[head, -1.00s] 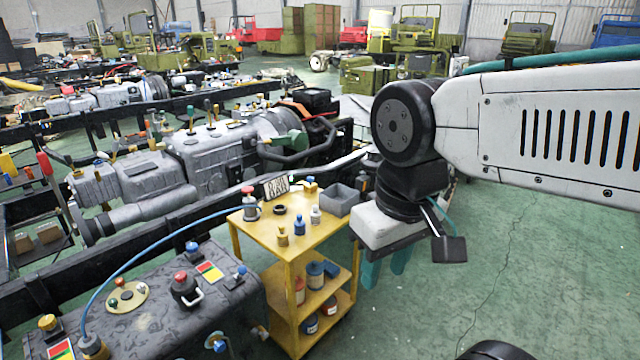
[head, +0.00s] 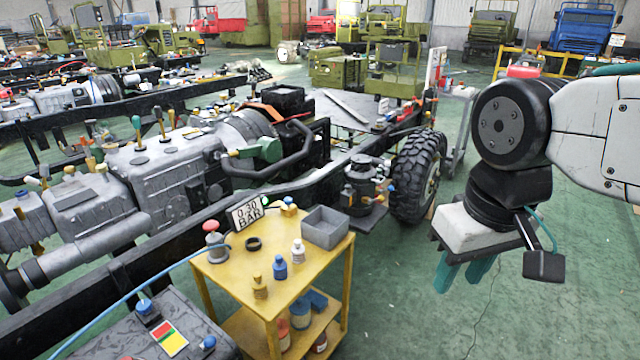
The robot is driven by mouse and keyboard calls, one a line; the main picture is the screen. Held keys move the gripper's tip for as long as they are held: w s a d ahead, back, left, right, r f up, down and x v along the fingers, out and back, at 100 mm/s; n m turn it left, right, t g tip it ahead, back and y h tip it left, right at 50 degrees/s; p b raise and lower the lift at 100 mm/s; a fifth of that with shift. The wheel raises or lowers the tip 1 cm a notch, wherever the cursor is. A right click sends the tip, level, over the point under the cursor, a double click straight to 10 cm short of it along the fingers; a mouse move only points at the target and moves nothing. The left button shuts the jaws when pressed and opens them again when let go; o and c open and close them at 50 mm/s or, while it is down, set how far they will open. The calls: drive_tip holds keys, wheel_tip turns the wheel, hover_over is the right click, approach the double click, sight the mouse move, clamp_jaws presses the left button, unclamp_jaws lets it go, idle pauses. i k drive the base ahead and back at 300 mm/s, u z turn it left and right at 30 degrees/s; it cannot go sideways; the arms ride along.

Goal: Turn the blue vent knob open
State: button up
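Two blue knobs show on the dark tank (head: 95,345) at the lower left in the head view. One blue knob (head: 144,306) sits beside a red, yellow and green card. The other blue knob (head: 208,343) is near the tank's right end. I cannot tell which is the vent knob, or how either is turned. My gripper (head: 463,283) hangs over the green floor at the right, well away from both knobs. Its two teal fingers point down with a gap between them and nothing in it.
A yellow cart (head: 290,295) with small bottles, a grey bin (head: 325,227) and a gauge sign (head: 247,212) stands between the tank and my gripper. A truck chassis with a large tyre (head: 414,174) runs behind it. The floor (head: 540,310) at the right is clear.

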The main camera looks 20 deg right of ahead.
sight(288, 201)
drive_tip(key=u, duration=0.1)
drive_tip(key=i, duration=1.15)
drive_tip(key=u, duration=0.45)
